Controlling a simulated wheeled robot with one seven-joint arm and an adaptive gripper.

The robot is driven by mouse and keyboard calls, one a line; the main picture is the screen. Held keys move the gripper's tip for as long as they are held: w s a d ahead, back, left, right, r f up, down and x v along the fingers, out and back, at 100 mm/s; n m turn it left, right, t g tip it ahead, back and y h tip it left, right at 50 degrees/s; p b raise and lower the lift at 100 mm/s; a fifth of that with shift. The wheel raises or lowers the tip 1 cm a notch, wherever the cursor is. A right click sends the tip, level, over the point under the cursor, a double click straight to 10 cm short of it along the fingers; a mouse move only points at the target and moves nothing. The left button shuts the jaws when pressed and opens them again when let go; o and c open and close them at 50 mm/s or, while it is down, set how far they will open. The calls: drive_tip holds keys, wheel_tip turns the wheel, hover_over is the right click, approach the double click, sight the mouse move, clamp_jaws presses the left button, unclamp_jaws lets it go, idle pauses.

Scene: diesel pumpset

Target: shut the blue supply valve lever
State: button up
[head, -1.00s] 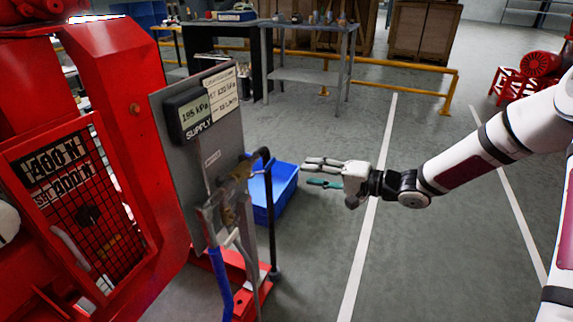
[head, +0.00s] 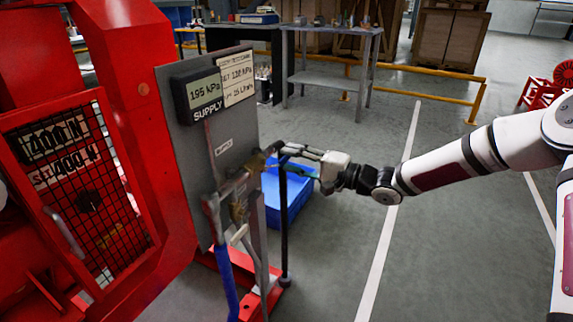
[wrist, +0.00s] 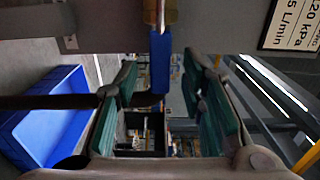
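The blue supply valve lever (wrist: 158,62) shows in the wrist view as a blue bar hanging below the brass valve body (wrist: 160,12). In the head view I cannot make out the lever; the brass fittings (head: 240,188) show at the panel under the SUPPLY gauge. My gripper (head: 292,158) points left at these fittings, beside the black pipe. In the wrist view my gripper (wrist: 162,80) is open, with a green-padded finger on each side of the lever and a gap to both. No contact is visible.
The black upright pipe (head: 284,225) stands close to my fingers. A blue crate (head: 290,195) lies on the floor behind it. The SUPPLY gauge (head: 203,95) reads 195 kPa. The red pumpset frame (head: 135,60) fills the left.

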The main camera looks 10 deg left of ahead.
drive_tip(key=shift+x, duration=1.1)
clamp_jaws()
drive_tip(key=shift+r, duration=0.1)
